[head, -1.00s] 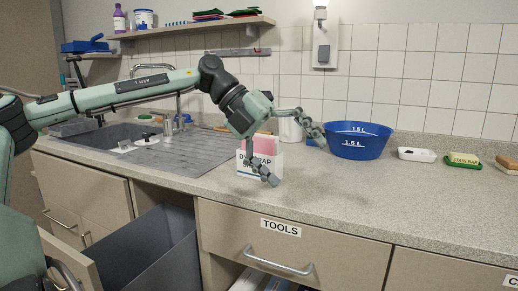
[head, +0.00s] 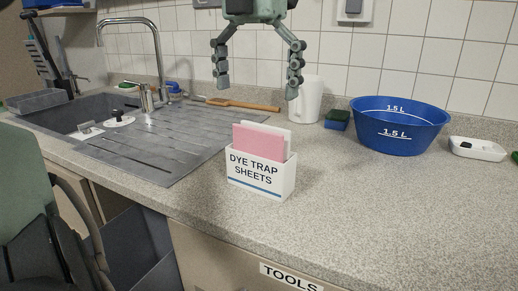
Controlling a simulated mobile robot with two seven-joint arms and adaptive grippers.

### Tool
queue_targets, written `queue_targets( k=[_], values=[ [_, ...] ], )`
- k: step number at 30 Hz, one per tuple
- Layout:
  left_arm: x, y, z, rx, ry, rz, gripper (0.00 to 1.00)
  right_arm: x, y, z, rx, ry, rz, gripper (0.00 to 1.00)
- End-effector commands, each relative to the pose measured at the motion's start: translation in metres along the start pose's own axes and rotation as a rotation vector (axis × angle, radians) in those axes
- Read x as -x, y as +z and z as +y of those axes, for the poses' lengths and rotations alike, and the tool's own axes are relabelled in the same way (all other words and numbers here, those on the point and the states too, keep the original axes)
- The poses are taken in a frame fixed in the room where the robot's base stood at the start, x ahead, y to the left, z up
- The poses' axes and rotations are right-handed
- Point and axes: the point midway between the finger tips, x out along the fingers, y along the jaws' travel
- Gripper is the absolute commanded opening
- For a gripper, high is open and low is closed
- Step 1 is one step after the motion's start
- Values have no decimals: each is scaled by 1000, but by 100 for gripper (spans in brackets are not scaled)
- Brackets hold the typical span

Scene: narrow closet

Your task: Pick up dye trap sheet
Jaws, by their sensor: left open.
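A white box labelled "DYE TRAP SHEETS" (head: 261,178) stands upright on the speckled counter. A pink dye trap sheet (head: 258,143) sticks up out of it, with a white sheet (head: 276,133) behind. My left gripper (head: 258,88) hangs from the top of the head view, fingers pointing down and spread wide apart. It is open and empty, above the sheets in the picture and apart from them. My right gripper is not in view.
A sink with a ribbed drainboard (head: 160,150) lies to the left. A wooden brush (head: 240,104), white jug (head: 307,98), blue-green sponge (head: 337,119) and blue basin (head: 398,125) stand behind. A white soap dish (head: 477,149) is at right. The front right counter is clear.

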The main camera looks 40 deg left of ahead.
Motion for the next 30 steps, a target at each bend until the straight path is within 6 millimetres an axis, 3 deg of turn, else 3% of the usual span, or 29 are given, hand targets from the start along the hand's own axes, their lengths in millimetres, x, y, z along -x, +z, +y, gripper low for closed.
queue_targets(
  k=[11, 18, 27, 30],
  values=[
    [-40, -2, -2, -3, 1, 5, 100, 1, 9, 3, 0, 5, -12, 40],
    [-72, -2, -4, 0, 1, 2, 100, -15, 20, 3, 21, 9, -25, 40],
    [-77, -1, -4, 1, 1, 0, 100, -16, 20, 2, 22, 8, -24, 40],
    [-77, -1, -4, 1, 1, 0, 88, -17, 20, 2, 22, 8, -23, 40]
  ],
)
